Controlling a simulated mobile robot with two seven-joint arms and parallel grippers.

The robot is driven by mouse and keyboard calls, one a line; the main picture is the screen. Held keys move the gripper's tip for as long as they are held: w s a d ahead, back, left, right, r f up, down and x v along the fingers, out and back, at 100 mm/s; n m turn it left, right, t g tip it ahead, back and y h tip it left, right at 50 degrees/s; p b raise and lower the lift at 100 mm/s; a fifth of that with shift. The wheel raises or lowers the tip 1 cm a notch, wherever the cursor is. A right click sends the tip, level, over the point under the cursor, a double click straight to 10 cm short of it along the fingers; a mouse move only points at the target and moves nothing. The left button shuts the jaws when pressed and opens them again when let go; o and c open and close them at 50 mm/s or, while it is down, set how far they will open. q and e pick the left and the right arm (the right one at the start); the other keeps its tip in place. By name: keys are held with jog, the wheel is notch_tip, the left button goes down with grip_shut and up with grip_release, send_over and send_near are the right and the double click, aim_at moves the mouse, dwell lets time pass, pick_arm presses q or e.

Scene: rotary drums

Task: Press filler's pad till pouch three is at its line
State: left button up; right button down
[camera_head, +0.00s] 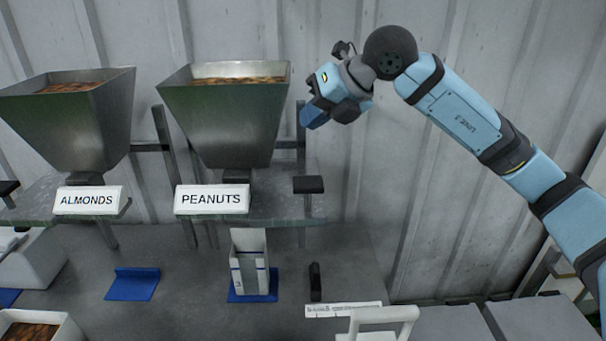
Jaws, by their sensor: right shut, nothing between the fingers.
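A white open-topped pouch marked 3 (237,277), with a dark line across it, stands upright under the hopper labelled PEANUTS (225,125). Its fill level is hard to tell from here. A dark pad (308,184) sticks out at the right of that hopper's shelf. My right gripper (312,116) is shut and empty, above the pad and apart from it, to the right of the peanut hopper. My left gripper is not in view.
The hopper labelled ALMONDS (75,125) stands at left, with another dark pad (8,187) at the edge. A bare blue mat (133,284) lies on the grey bench. A small black upright piece (315,281) and a white label strip (343,310) are right of the pouch.

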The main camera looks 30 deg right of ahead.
jog(key=b, duration=0.5)
send_over(294, 177)
jog(key=s+d, duration=0.2)
jog(key=s, duration=0.1)
jog(key=f, duration=0.8)
jog(key=shift+w+d, duration=0.15)
jog(key=shift+w, duration=0.1)
pick_arm(q)
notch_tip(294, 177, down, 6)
jog(key=shift+b, duration=0.3)
pick_arm(e)
jog(key=shift+f, duration=0.6)
pick_arm(q)
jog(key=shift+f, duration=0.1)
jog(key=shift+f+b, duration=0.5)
jog(key=shift+b, duration=0.05)
pick_arm(e)
jog(key=shift+f, duration=0.4)
